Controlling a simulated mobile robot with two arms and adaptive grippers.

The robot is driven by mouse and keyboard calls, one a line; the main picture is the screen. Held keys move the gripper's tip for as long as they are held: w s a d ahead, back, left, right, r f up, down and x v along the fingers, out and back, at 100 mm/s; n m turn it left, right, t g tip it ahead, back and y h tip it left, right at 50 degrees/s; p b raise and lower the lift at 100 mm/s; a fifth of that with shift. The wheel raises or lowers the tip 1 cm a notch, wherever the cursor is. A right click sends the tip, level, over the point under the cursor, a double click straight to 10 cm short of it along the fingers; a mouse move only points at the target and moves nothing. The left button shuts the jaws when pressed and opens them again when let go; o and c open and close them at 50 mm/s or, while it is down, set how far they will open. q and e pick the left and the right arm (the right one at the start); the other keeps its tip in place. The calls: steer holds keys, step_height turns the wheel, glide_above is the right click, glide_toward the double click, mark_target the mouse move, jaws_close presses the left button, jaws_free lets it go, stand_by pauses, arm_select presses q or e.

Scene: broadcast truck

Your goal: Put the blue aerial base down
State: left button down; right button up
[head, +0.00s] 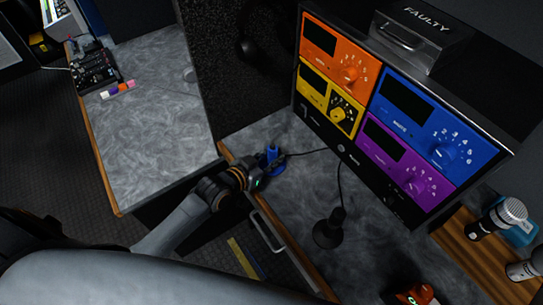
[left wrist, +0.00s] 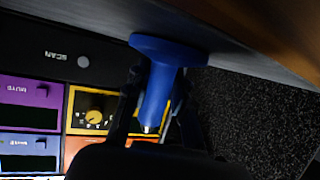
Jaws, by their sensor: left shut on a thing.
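The blue aerial base (head: 272,152) is a round disc with a tapering stem. It is at the left front corner of the grey counter (head: 290,200), below the screen with coloured panels. My left gripper (head: 262,168) is shut on its stem. In the left wrist view the blue aerial base (left wrist: 158,85) sits between the two fingers (left wrist: 155,108), its disc towards the counter surface at the top of that picture. The disc is very close to the counter; I cannot tell whether it touches. My right gripper is not in view.
A black desk microphone (head: 328,232) stands on the counter to the right, its cable running behind. The coloured panel screen (head: 385,120) stands at the back. An orange device (head: 418,295) and microphones on a wooden board (head: 470,250) are farther right. Another desk (head: 160,115) is at left.

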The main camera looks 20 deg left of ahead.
arm_select(q)
steer(key=shift+f, duration=0.1)
steer(key=c, duration=1.3)
jaws_free()
steer(key=shift+o, duration=0.9)
steer(key=b+v, duration=0.1)
steer(key=v, duration=1.1)
steer(key=shift+r, duration=0.2)
